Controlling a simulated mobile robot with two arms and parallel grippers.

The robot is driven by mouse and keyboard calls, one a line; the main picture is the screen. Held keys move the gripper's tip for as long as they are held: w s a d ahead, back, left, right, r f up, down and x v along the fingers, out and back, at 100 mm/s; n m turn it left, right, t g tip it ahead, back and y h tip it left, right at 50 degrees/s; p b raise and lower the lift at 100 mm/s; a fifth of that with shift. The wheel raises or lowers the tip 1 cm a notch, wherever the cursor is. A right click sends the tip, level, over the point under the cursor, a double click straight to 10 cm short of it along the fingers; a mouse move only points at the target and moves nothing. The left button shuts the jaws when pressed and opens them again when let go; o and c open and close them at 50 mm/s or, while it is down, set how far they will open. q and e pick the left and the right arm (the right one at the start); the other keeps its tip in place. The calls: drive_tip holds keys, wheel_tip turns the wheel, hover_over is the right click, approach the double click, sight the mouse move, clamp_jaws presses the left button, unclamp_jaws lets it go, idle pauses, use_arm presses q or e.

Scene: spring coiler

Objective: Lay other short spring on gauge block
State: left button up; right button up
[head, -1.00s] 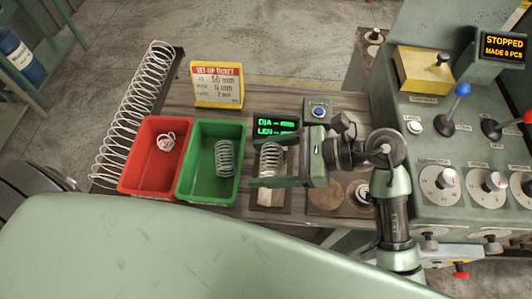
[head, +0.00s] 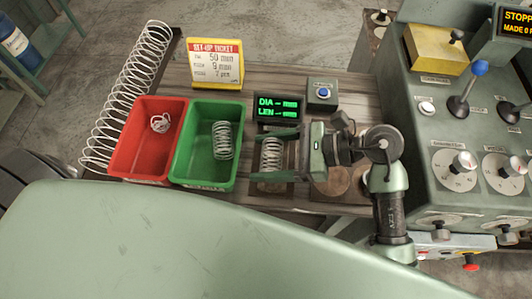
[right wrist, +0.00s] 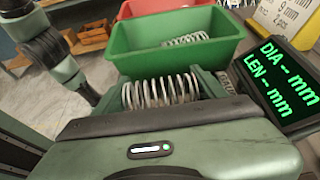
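My right gripper (head: 276,155) is shut on a short spring (head: 271,154), with a finger at each end of the coil. The spring also shows between the fingers in the right wrist view (right wrist: 160,91). It is over the gauge block (head: 270,186), which is mostly hidden by the gripper and spring. I cannot tell whether the spring touches the block. Another short spring (head: 222,140) lies in the green bin (head: 182,170). The gauge display (head: 279,108) shows dashes for DIA and LEN. My left gripper is not in view.
A red bin (head: 122,150) with a tangled spring (head: 160,123) stands left of the green bin. A long spring (head: 128,95) lies at the far left. A set-up ticket (head: 216,64) and a blue button box (head: 322,96) stand behind. The machine panel (head: 440,140) is at the right.

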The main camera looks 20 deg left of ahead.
drive_tip(key=o, duration=0.4)
drive_tip(key=shift+o, duration=0.2)
wheel_tip(320, 180, up, 20)
drive_tip(key=p, duration=1.1)
